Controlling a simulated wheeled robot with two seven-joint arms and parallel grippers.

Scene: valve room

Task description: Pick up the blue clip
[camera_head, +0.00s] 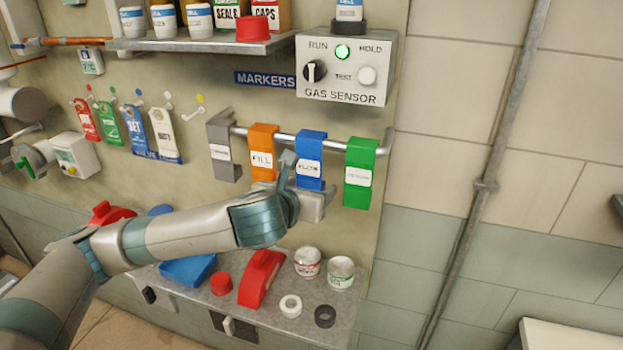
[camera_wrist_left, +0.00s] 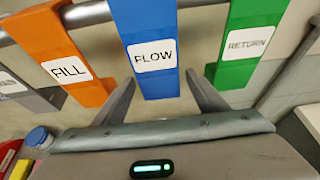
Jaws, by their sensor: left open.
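The blue clip (camera_head: 311,149) hangs on a metal rail, between the orange clip and the green clip. It has a white label that reads FLOW in the left wrist view (camera_wrist_left: 150,28). My left gripper (camera_head: 306,177) is at the lower part of the blue clip in the head view. In the left wrist view the left gripper (camera_wrist_left: 157,97) is open, with one finger on each side of the blue clip's lower end. I cannot tell whether the fingers touch it. My right gripper is not in view.
The orange clip (camera_head: 263,141) marked FILL and the green clip (camera_head: 360,180) marked RETURN hang close on either side. A grey clip (camera_head: 222,137) hangs further left. The gas sensor box (camera_head: 345,68) is above the rail. A lower shelf (camera_head: 225,312) holds cans, tape rolls and a red object.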

